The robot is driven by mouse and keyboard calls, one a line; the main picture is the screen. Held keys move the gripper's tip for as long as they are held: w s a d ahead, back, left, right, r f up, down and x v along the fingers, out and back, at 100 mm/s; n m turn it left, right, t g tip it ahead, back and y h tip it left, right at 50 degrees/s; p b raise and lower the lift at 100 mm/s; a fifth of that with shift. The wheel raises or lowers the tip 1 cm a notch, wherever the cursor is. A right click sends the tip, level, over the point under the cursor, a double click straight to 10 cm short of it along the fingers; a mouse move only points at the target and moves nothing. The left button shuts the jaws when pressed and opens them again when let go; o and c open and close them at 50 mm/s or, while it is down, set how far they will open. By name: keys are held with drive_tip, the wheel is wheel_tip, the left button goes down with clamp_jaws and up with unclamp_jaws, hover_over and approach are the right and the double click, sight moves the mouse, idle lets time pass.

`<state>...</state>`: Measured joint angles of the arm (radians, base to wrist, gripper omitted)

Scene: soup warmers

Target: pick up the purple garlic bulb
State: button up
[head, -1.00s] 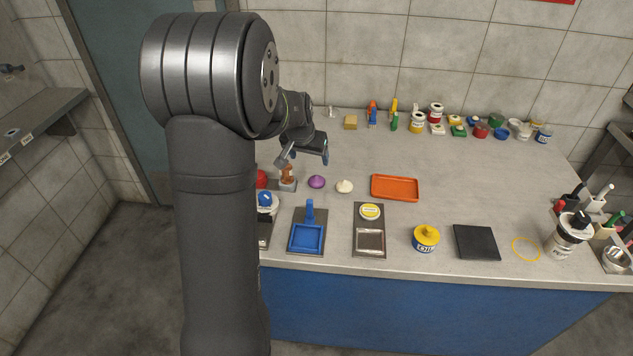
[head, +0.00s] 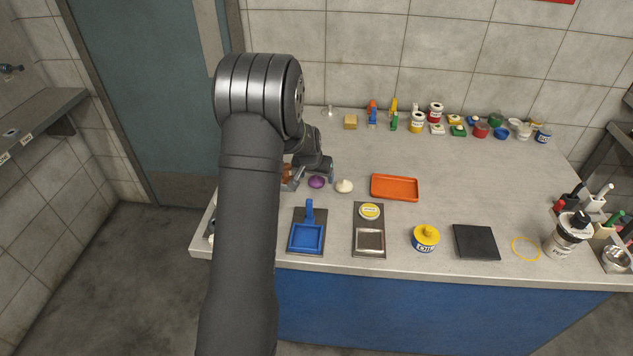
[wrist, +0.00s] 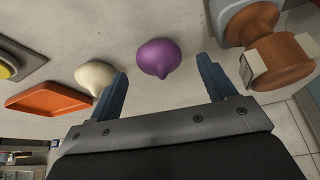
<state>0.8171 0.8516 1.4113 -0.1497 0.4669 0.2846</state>
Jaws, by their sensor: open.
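The purple garlic bulb (head: 317,182) sits on the counter, left of a white garlic bulb (head: 344,186). In the wrist view the purple bulb (wrist: 158,57) shows just beyond and between the two blue fingertips. My gripper (head: 314,180) is open, low over the counter at the purple bulb, with nothing held. In the wrist view my gripper (wrist: 163,82) has the white bulb (wrist: 96,76) just outside its left finger. I cannot tell how high the fingertips are above the counter.
A brown wooden-topped object (wrist: 275,55) stands close outside the right finger in the wrist view. An orange tray (head: 395,188) lies right of the bulbs.

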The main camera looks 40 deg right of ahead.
drive_tip(key=shift+x, duration=1.1)
drive_tip(key=c, duration=1.1)
drive_tip(key=shift+r, duration=0.1)
